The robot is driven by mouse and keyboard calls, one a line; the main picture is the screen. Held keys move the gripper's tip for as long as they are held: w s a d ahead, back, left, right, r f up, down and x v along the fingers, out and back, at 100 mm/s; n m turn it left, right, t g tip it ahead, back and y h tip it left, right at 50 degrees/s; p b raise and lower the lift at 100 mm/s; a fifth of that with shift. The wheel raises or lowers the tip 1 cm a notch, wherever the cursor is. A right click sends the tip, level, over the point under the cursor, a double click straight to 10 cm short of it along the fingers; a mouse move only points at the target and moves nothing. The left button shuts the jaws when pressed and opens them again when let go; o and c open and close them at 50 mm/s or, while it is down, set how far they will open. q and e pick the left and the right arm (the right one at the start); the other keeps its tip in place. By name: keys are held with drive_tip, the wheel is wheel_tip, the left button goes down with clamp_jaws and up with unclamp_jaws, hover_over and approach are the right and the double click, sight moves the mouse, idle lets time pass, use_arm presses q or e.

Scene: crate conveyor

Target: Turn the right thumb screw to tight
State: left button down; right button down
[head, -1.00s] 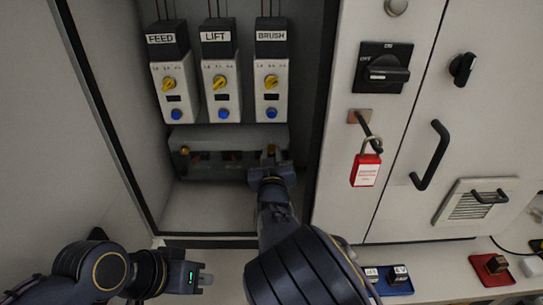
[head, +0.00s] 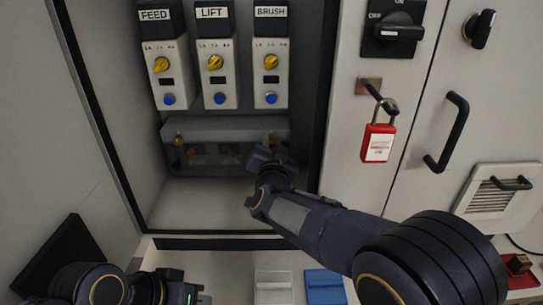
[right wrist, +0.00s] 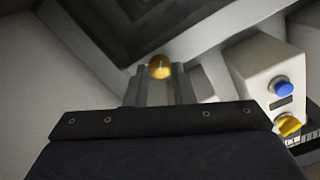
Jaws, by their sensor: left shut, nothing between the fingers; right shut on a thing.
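The right thumb screw (head: 272,138) is a small brass knob at the right end of a grey, see-through cover (head: 225,130) low in the open cabinet. My right gripper (head: 271,153) reaches up to it from below. In the right wrist view the brass knob (right wrist: 159,66) sits between the tips of my right gripper (right wrist: 160,78), which is shut on it. The left thumb screw (head: 178,139) is at the cover's other end. My left gripper (head: 195,299) is low at the left, away from the cover, shut and empty, partly cut off by the frame edge.
Three modules, FEED (head: 165,85), LIFT (head: 217,80) and BRUSH (head: 270,85), with yellow knobs and blue buttons, hang above the cover. A red padlock (head: 377,142) hangs on the right-hand panel. A white block (head: 273,287) and blue block (head: 325,287) lie below.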

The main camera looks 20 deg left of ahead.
drive_tip(key=m+b, duration=0.1)
drive_tip(key=m, duration=0.1)
drive_tip(key=m+b, duration=0.4)
drive_tip(key=shift+f, duration=0.25)
drive_tip(key=m+b, duration=0.2)
drive_tip(key=m, duration=0.2)
drive_tip(key=shift+b, duration=0.3)
drive_tip(key=m+b, duration=0.2)
drive_tip(key=m, duration=0.1)
drive_tip(key=shift+f+m, duration=0.1)
drive_tip(key=shift+m, duration=0.2)
drive_tip(key=m+b, duration=0.5)
drive_tip(key=m, duration=0.2)
drive_tip(key=m+b, duration=0.2)
drive_tip(key=m, duration=0.1)
drive_tip(key=shift+m+b, duration=0.35)
drive_tip(key=shift+m, duration=0.05)
drive_tip(key=shift+m+b, duration=0.85)
drive_tip(key=shift+m, duration=0.65)
drive_tip(key=c, duration=1.2)
unclamp_jaws()
drive_tip(key=shift+c, duration=0.2)
